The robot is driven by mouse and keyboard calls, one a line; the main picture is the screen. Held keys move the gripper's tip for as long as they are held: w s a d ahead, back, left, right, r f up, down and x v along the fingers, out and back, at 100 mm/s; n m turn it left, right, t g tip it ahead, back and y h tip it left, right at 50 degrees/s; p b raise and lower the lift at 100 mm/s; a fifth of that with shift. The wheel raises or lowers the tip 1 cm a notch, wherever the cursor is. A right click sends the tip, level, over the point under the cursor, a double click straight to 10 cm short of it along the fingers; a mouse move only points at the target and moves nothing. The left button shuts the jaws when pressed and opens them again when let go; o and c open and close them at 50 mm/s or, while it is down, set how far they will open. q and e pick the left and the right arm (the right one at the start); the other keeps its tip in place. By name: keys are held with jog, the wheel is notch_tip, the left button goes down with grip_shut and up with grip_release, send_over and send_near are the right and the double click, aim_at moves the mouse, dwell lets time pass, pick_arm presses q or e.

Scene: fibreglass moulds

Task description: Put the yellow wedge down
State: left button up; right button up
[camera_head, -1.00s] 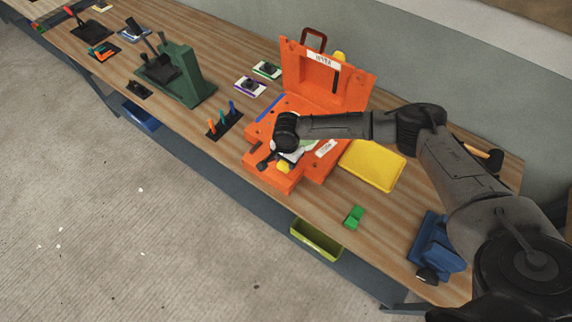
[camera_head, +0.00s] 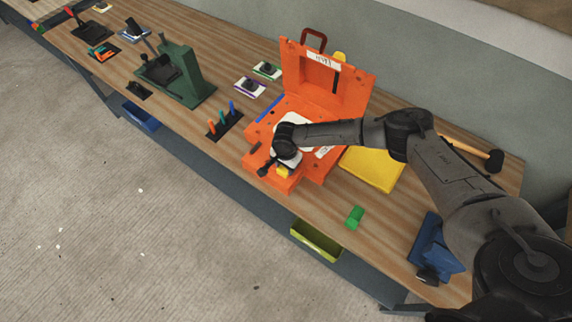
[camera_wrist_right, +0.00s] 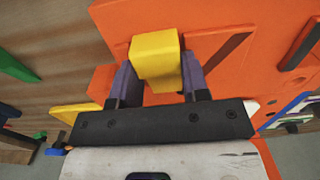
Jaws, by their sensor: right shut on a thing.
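The yellow wedge (camera_wrist_right: 156,54) sits between the two fingers of my right gripper (camera_wrist_right: 158,72) in the right wrist view. The gripper is shut on it, and its free end points at the orange mould surface. In the head view the wedge (camera_head: 283,172) shows just below my right wrist, over the front part of the open orange mould (camera_head: 262,180). I cannot tell whether the wedge touches the mould. My right wrist hides part of the mould's inside. My left gripper is not in view.
The mould's orange lid (camera_head: 325,80) stands upright behind. A yellow tray (camera_head: 372,168) lies to its right, with a green block (camera_head: 354,216) and a blue vise-like fixture (camera_head: 436,250) nearer the front edge. A rack of coloured pegs (camera_head: 224,121) stands left.

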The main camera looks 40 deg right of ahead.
jog(key=o, duration=0.8)
jog(key=shift+o, duration=0.6)
